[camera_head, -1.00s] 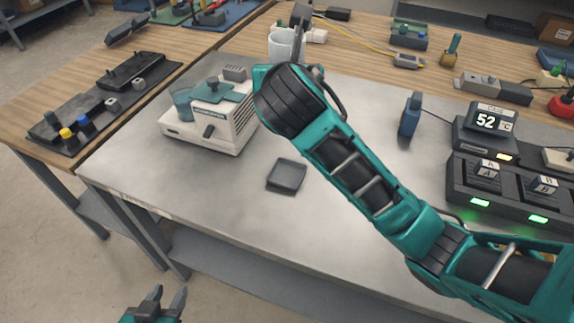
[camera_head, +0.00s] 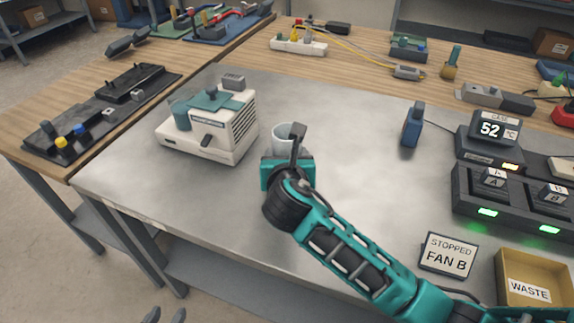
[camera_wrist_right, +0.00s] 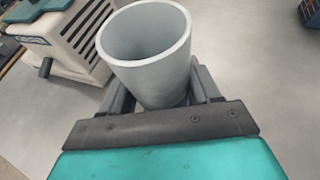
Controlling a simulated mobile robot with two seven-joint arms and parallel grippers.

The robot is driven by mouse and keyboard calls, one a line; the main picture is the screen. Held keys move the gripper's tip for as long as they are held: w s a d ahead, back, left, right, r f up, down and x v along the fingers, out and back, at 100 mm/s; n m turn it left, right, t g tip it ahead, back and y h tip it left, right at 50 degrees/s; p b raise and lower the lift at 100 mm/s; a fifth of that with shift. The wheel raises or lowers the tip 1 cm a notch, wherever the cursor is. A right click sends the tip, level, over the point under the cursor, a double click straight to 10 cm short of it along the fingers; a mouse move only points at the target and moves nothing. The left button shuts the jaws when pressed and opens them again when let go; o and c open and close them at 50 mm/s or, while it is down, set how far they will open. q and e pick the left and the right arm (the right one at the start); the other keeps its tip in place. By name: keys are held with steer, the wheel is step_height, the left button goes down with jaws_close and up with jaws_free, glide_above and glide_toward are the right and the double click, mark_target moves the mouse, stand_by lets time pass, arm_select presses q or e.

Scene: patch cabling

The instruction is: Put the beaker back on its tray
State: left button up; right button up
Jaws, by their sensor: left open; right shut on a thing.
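A pale grey, open-topped beaker (camera_head: 284,135) stands roughly upright in my right gripper (camera_head: 291,158), over the metal worktop just right of the white machine. In the right wrist view the beaker (camera_wrist_right: 160,80) sits between the two fingers of the right gripper (camera_wrist_right: 155,95), which is shut on it. The small dark square tray is not visible now; my right gripper and arm cover the spot where it lay. I cannot tell whether the beaker's base touches anything. My left gripper (camera_head: 165,316) shows only its fingertips at the bottom edge, apart and empty, off the table.
The white machine (camera_head: 208,135) stands close left of the beaker. A blue handheld block (camera_head: 412,125), a display reading 52 (camera_head: 489,131), a lit dock (camera_head: 510,205), a FAN B sign (camera_head: 447,255) and a waste bin (camera_head: 530,268) are at the right. The worktop's front left is clear.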

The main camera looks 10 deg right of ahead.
step_height(320, 180, down, 2)
steer(key=shift+r, duration=0.1)
steer(key=o, duration=0.5)
steer(key=shift+f, duration=0.25)
steer(key=o, duration=0.5)
